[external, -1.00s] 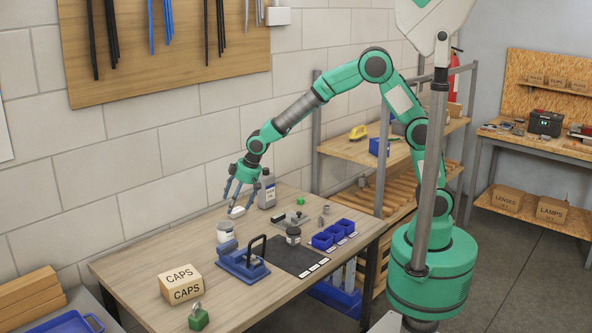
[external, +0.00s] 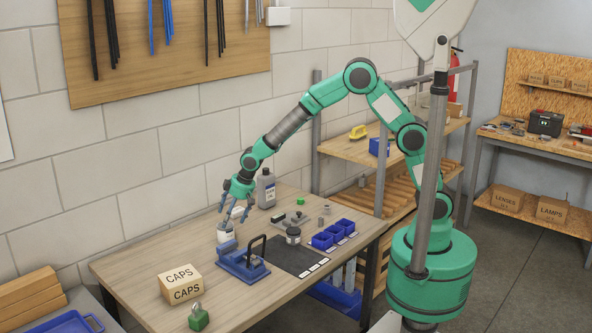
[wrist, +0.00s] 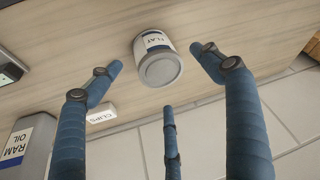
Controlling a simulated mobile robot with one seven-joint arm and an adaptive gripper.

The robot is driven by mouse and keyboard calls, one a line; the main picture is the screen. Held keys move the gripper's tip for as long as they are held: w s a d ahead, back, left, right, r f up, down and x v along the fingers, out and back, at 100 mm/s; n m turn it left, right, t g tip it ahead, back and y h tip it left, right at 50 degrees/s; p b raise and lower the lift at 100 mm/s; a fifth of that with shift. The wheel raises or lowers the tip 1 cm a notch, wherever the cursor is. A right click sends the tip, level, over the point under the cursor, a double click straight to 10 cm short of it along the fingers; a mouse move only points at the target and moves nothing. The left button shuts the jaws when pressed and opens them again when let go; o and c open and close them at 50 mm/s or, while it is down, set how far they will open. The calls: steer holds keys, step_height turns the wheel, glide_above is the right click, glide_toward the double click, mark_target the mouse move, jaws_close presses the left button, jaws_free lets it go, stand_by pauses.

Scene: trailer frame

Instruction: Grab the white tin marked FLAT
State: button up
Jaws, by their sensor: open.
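The white tin marked FLAT (wrist: 155,42) stands on the workbench, its grey lid facing the camera in the wrist view.
A RAM OIL bottle (external: 266,189) and a small white CLIPS box (wrist: 101,112) stand near my gripper.

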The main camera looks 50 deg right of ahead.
mark_target(226, 233)
steer(key=shift+w+a+f, duration=0.15)
steer(key=shift+w+f, duration=0.05)
steer(key=shift+f, duration=0.4)
steer(key=shift+f, duration=0.1)
steer(key=shift+b+x, duration=0.75)
steer(key=shift+x, duration=1.75)
steer(key=c, duration=1.4)
